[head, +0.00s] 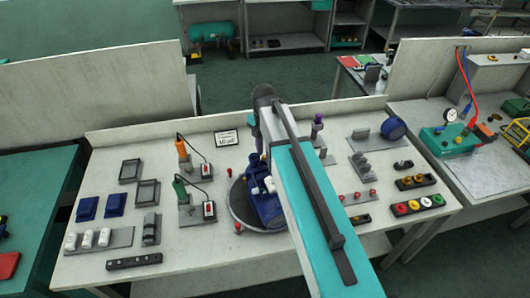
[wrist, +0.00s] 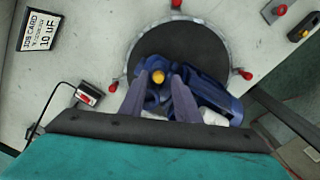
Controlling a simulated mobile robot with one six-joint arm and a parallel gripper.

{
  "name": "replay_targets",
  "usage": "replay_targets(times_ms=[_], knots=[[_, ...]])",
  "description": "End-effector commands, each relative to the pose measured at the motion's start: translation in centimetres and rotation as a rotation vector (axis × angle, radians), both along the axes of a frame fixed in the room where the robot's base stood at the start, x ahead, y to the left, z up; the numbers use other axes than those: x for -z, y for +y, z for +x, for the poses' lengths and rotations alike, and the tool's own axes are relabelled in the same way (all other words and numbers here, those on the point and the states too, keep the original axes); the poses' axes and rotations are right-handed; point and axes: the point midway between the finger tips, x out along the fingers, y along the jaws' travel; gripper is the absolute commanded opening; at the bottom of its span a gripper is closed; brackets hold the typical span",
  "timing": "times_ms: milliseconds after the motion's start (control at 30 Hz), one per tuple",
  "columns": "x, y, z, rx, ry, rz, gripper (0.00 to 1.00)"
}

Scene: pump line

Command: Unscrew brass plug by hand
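The brass plug (wrist: 158,76) shows as a small yellow round end on the blue pump (wrist: 207,92) in the wrist view. The pump lies on a dark round turntable (wrist: 180,40); in the head view the blue pump (head: 263,203) is partly covered by my arm. My gripper (wrist: 160,78) is open, its two fingers pointing toward the plug. The plug appears between the fingertips with a gap on each side; I cannot tell how far above it they are. In the head view the plug cannot be made out.
Red knobs (wrist: 247,75) stand around the turntable's rim. A job card (wrist: 38,33) and a corded tool's switch box (wrist: 88,94) are at the left. The bench (head: 140,255) also holds trays, blue bins, white bottles and coloured caps. Bare bench lies at the front.

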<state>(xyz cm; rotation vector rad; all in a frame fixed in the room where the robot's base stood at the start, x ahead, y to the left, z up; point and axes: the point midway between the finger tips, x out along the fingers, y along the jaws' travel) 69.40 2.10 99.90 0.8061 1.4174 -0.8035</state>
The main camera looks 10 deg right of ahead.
Motion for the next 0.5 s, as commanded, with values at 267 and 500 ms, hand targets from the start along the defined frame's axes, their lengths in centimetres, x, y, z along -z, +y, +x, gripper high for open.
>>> replay_targets(times_ms=[267,500], knots=[[0.01,-0.05,-0.01,0.040,0.000,-0.001,0.30],[0.01,-0.07,-0.02,0.058,0.000,-0.001,0.30]])
